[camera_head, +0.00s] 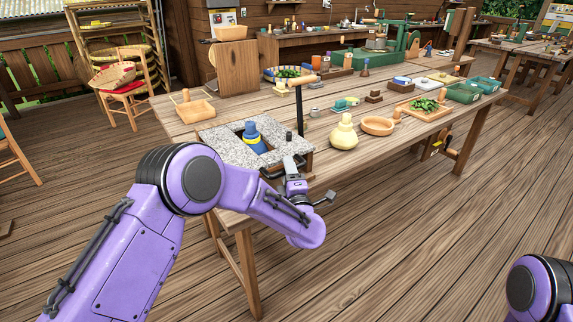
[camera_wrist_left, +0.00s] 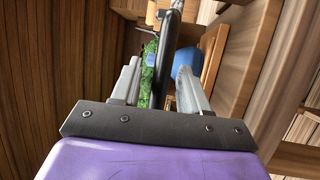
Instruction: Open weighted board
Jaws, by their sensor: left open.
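A grey speckled slab box (camera_head: 222,135), which may be the weighted board, sits at the table's front left corner. My left gripper (camera_head: 294,172) is at this handle. In the left wrist view a dark bar (camera_wrist_left: 168,50) passes between the two grey fingers (camera_wrist_left: 158,85), which stand apart; contact cannot be told. My right gripper is out of view; only part of my right arm shows at bottom right.
A yellow vase (camera_head: 343,134) and a round wooden bowl (camera_head: 378,125) stand to the right. A wooden tray (camera_head: 194,111) lies behind left. Floor in front of the table is clear.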

